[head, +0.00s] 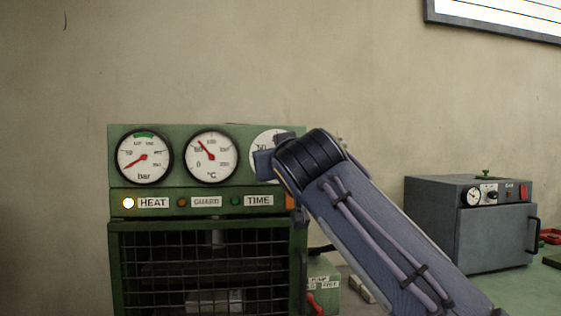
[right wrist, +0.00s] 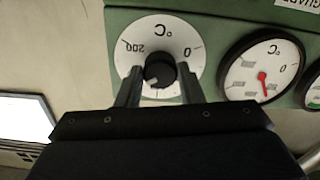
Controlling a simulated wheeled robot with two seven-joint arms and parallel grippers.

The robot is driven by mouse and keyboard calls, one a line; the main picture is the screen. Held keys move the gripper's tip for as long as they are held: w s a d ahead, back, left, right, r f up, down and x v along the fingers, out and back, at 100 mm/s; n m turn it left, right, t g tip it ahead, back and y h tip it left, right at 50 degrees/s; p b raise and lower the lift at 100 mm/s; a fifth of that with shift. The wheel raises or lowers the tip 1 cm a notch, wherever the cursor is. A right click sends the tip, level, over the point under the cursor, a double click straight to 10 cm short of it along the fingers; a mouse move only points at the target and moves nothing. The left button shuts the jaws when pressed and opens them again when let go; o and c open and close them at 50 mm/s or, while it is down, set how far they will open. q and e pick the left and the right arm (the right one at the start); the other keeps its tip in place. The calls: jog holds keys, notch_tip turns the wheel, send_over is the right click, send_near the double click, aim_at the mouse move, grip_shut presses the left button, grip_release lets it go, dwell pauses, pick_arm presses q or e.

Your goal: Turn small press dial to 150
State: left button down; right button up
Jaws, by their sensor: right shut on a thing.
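The green press (head: 205,196) stands against the wall. Its white temperature dial (head: 260,141), at the right end of the panel, is mostly hidden by my right arm in the head view. In the right wrist view the dial (right wrist: 182,30) appears upside down, marked °C, with 0 at right and 200 at left. My right gripper (right wrist: 160,76) has its fingers on either side of the dial's black knob (right wrist: 159,70), shut on it. The knob's setting cannot be read clearly. My left gripper is in neither view.
A bar gauge (head: 144,157) and a °C gauge (head: 210,156) with red needles sit left of the dial. The HEAT lamp (head: 128,203) glows. A mesh guard (head: 165,262) covers the press front. A grey oven (head: 470,222) stands on the bench at right.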

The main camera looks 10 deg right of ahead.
jog(key=shift+f, duration=0.15)
dwell(0.3)
jog(key=o, duration=1)
jog(key=s+b, duration=0.1)
jog(key=s, duration=0.6)
jog(key=shift+s+b, duration=0.35)
jog(key=shift+s, duration=0.05)
